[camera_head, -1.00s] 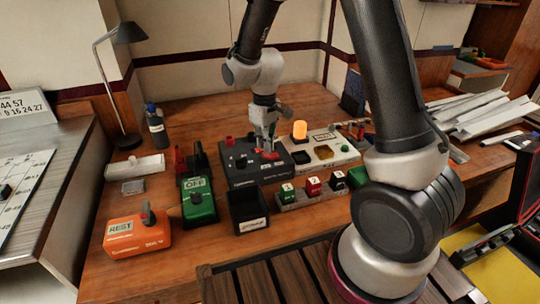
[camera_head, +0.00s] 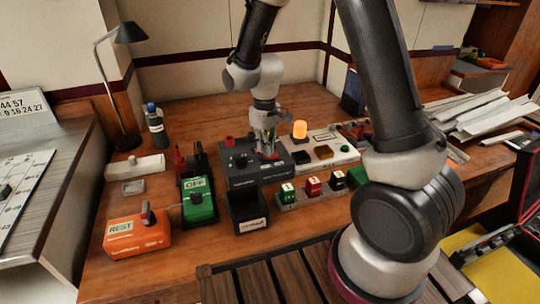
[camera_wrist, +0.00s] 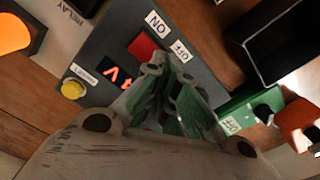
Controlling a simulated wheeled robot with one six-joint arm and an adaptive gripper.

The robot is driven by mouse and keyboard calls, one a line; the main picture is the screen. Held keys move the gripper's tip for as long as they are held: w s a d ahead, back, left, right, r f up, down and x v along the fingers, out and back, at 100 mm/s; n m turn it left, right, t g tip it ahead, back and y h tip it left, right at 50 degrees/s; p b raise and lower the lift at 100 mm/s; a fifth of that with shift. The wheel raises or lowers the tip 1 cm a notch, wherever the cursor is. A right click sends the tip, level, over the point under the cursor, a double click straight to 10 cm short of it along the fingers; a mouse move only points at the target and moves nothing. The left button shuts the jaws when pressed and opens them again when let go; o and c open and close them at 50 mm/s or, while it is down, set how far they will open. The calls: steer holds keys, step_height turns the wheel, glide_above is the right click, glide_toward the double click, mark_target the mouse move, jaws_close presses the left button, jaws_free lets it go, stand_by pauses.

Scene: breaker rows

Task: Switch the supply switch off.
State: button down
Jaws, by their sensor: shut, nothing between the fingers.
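The dark supply box (camera_head: 243,174) stands mid-table in the head view. In the wrist view its dark face (camera_wrist: 112,45) carries a red rocker switch (camera_wrist: 142,47) with an ON label (camera_wrist: 157,22) and an OFF label (camera_wrist: 183,50). My gripper (camera_head: 269,155) is shut and empty, right over the box. In the wrist view the gripper tips (camera_wrist: 168,60) lie beside the rocker, on its OFF label side. They hide part of the face, and I cannot tell whether they touch the rocker. Its tilt is unclear. A red display (camera_wrist: 117,77) is lit.
A lit orange lamp (camera_head: 299,129) stands on the pale relay box (camera_head: 343,156) to the right. A green box (camera_head: 199,208) labelled OFF, an orange box (camera_head: 137,236) and a black open bin (camera_head: 248,212) stand in front. A lamp and bottle (camera_head: 156,127) are behind left.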

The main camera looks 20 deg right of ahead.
steer(key=shift+f, duration=0.65)
steer(key=shift+r, duration=3.55)
steer(key=s+d+r+m+t, duration=0.1)
steer(key=s+d+r+m, duration=0.1)
steer(key=s+d+r, duration=0.3)
steer(key=s+d+r+m+t, duration=0.2)
steer(key=s+d+r, duration=0.3)
steer(key=s, duration=0.6)
steer(key=s+d+r+m+t, duration=0.1)
steer(key=s+d+r+m, duration=0.1)
steer(key=s+d+r, duration=0.3)
steer(key=s+r, duration=0.3)
steer(key=shift+r, duration=0.3)
